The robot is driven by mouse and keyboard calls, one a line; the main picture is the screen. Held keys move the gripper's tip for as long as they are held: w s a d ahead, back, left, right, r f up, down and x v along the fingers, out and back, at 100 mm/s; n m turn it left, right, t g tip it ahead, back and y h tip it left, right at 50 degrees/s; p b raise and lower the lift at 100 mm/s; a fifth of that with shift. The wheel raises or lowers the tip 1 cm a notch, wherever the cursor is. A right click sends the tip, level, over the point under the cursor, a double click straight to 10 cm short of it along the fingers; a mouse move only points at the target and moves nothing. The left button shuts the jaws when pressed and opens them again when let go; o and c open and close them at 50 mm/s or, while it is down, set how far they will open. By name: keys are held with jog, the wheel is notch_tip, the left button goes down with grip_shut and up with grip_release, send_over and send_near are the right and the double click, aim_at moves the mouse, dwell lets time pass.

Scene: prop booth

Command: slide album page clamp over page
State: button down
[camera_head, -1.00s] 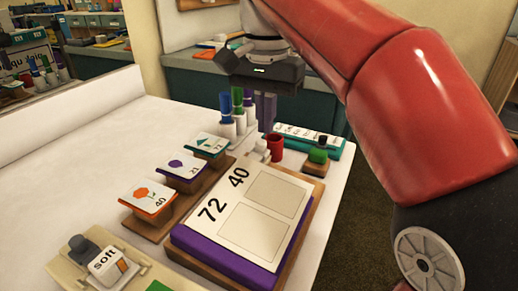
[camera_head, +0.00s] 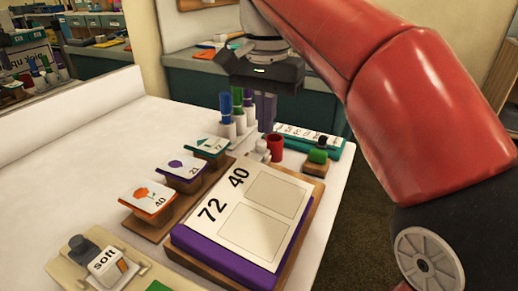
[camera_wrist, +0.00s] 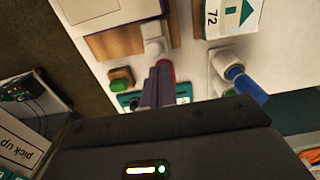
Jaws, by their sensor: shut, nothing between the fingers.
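The album (camera_head: 240,250) is a purple block on a wooden base at the front middle of the table. Its white page (camera_head: 262,212) bears the numbers 72 and 40 and two empty grey frames. A small white part (camera_head: 261,150), which looks like the page clamp, stands at the album's far edge; it also shows in the wrist view (camera_wrist: 154,40). It does not lie over the page's printed area. My gripper (camera_head: 265,118) is shut and empty, pointing down above the table's far side, beyond the album. In the wrist view its fingers (camera_wrist: 160,82) are together, partly hiding a red cup.
The red cup (camera_head: 275,148), a green stamp (camera_head: 317,160) and a teal strip (camera_head: 310,139) stand close by. Capped markers (camera_head: 238,106) stand left of my fingers. A row of picture cards (camera_head: 182,168) lines the album's left side. The table's left is clear.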

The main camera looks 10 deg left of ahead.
jog(key=shift+f, duration=0.15)
dwell(0.3)
jog(key=shift+f+b, duration=1)
jog(key=shift+f, duration=0.55)
jog(key=shift+s+a, duration=0.3)
jog(key=shift+s, duration=0.45)
jog(key=shift+r, duration=0.1)
notch_tip(320, 180, up, 4)
jog(key=p, duration=0.5)
jog(key=shift+w+d+r, duration=0.1)
jog(key=shift+w+r, duration=0.05)
jog(key=shift+r, duration=0.75)
